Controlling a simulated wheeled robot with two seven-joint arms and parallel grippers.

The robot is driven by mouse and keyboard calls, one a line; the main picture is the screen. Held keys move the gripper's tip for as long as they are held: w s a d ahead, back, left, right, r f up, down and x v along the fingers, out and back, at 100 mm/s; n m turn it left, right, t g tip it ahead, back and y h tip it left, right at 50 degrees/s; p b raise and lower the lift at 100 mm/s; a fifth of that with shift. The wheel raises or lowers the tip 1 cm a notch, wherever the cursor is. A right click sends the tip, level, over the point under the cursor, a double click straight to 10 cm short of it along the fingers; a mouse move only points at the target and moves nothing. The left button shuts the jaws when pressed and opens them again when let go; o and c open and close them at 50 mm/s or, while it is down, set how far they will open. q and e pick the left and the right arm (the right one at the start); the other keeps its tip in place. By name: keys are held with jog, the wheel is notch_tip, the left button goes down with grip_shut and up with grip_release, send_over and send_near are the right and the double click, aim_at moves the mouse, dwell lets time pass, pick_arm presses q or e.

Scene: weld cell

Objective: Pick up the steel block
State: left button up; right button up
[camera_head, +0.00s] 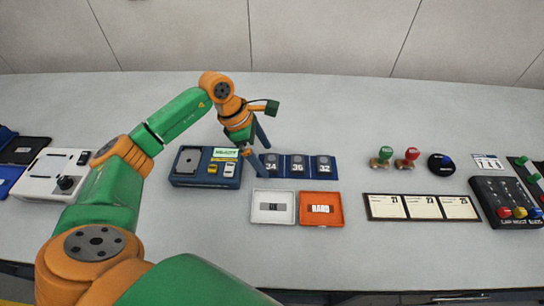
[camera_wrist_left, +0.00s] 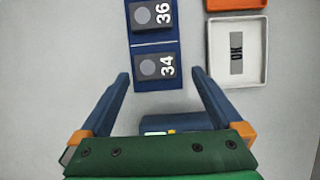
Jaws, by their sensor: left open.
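My left gripper (camera_head: 267,160) is open and empty, just left of a blue strip (camera_head: 310,158) with dark squares marked 34, 36 and 32. In the left wrist view its fingertips (camera_wrist_left: 160,76) are spread on either side of the strip's 34 end (camera_wrist_left: 154,68). A flat grey block-like piece (camera_head: 188,161) sits on the left of a blue instrument case (camera_head: 205,181), left of the gripper. I cannot tell for sure whether that piece or a dark square is the steel block. My right gripper is not in view.
Stamps (camera_head: 407,158), a card board (camera_head: 422,218) and a knobbed control box (camera_head: 508,205) stand right. A white device (camera_head: 40,186) is left. The table behind is clear.

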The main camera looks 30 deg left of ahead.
pick_arm(q)
jog(key=shift+w+d+f, duration=0.15)
jog(key=shift+w+f, duration=0.2)
jog(key=shift+f, duration=0.2)
jog(key=shift+w+d+f, duration=0.15)
jog(key=shift+w+f, duration=0.15)
jog(key=shift+f, duration=0.2)
jog(key=shift+s+r, duration=0.1)
jog(key=shift+s, duration=0.1)
jog(key=c, duration=0.8)
jog(key=shift+w, duration=0.1)
grip_shut()
